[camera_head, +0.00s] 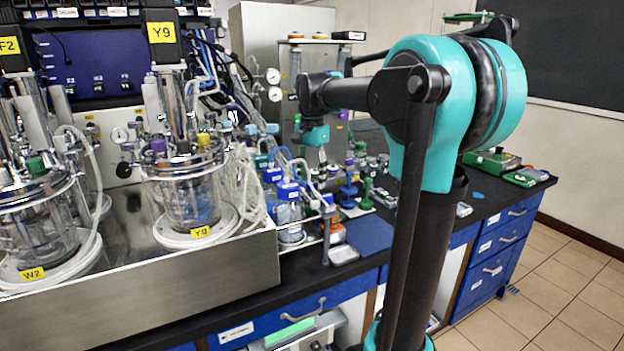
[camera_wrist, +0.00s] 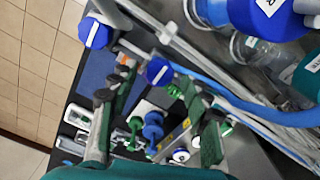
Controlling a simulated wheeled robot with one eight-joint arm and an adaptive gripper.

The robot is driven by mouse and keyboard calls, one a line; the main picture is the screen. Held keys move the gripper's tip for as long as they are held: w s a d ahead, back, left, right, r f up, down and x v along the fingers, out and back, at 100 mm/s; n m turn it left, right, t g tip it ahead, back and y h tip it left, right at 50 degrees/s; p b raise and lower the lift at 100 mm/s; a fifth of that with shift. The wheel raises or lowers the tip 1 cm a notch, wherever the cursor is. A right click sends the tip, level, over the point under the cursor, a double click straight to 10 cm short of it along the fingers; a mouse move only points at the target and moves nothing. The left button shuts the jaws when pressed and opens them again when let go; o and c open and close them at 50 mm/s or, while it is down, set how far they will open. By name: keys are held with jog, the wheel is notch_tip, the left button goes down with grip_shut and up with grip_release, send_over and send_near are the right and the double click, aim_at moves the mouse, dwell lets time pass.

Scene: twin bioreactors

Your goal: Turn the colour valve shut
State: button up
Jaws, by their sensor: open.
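Two round blue knobs with white stripes show in the wrist view. One knob (camera_wrist: 158,72) lies between the fingertips of my gripper (camera_wrist: 155,80), and the other knob (camera_wrist: 95,33) is to the upper left, outside the fingers. I cannot tell which is the colour valve. My gripper is open, with one finger on either side of the nearer knob; contact cannot be told. In the head view my gripper (camera_head: 321,154) points down above the crowded bench, and its fingertips are small and hard to make out.
Blue-capped bottles (camera_head: 288,191) with tubing stand left of my gripper. A bioreactor vessel labelled Y9 (camera_head: 190,200) stands on a steel stand further left. Blue and green fittings (camera_wrist: 153,126) crowd below the fingers in the wrist view. A blue mat (camera_head: 368,234) lies on the black bench.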

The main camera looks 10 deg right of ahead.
aim_at(312, 183)
notch_tip(312, 183, up, 11)
jog(key=shift+r, duration=0.2)
jog(key=shift+s, duration=0.1)
dwell(0.4)
